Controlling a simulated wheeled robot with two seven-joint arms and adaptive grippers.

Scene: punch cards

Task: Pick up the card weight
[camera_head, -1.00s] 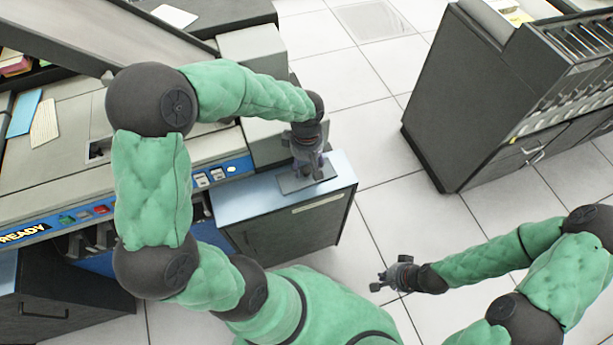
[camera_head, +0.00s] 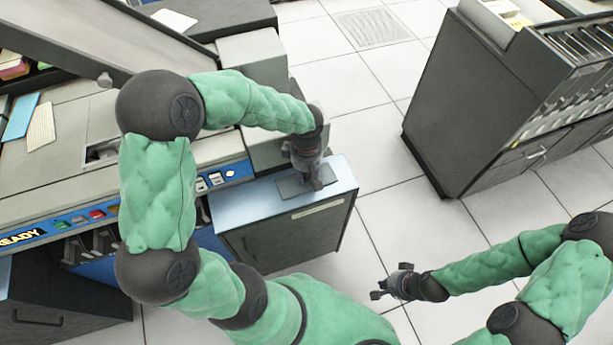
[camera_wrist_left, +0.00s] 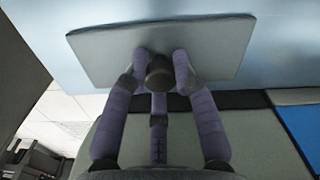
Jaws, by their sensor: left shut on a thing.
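The card weight is a flat grey plate (camera_wrist_left: 220,45) with a dark round knob (camera_wrist_left: 160,72) on it, seen in the left wrist view. The plate also shows in the head view (camera_head: 290,186), on or just above the pale blue top of a small cabinet (camera_head: 240,202); I cannot tell whether it touches the top. My left gripper (camera_head: 308,182) is over the plate, its fingers (camera_wrist_left: 160,80) shut around the knob. My right gripper (camera_head: 380,283) is over the floor at lower right, away from the weight, with its fingers seemingly apart.
A card machine with a blue button strip (camera_head: 100,212) stands left of the small cabinet, and its grey housing (camera_head: 255,75) rises behind. A dark file cabinet (camera_head: 470,110) stands at right. White tiled floor (camera_head: 370,150) lies open between them.

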